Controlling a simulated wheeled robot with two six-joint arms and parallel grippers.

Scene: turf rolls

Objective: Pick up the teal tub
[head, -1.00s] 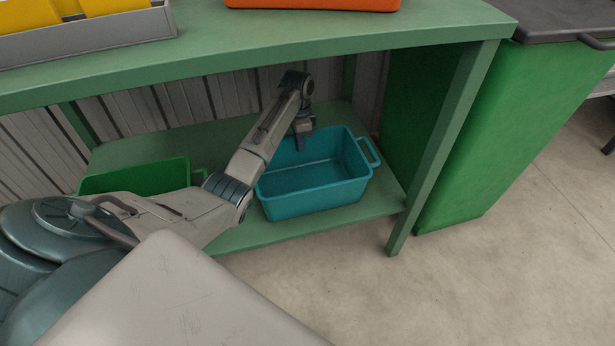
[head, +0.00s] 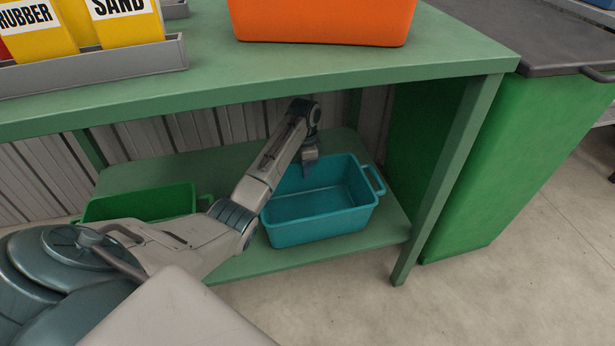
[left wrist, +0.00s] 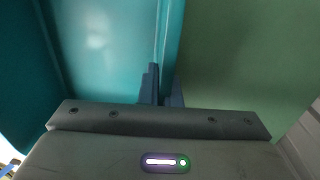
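The teal tub (head: 322,222) sits upright on the lower shelf of the green bench in the head view, empty, with a handle at its right end. My left gripper (head: 310,157) reaches down to its back rim. In the left wrist view the tub's wall (left wrist: 105,45) runs up between the two fingers (left wrist: 162,88), which are close together with the rim between them. The gripper looks shut on the rim. The tub still rests on the shelf. My arm hides part of its left end. My right gripper is not in view.
A green tub (head: 140,204) sits left on the same shelf (head: 290,259), partly behind my arm. The bench top (head: 300,66) lies above, carrying an orange container (head: 322,20) and a grey tray (head: 95,66). A bench leg (head: 440,190) and green cabinet (head: 500,150) stand right.

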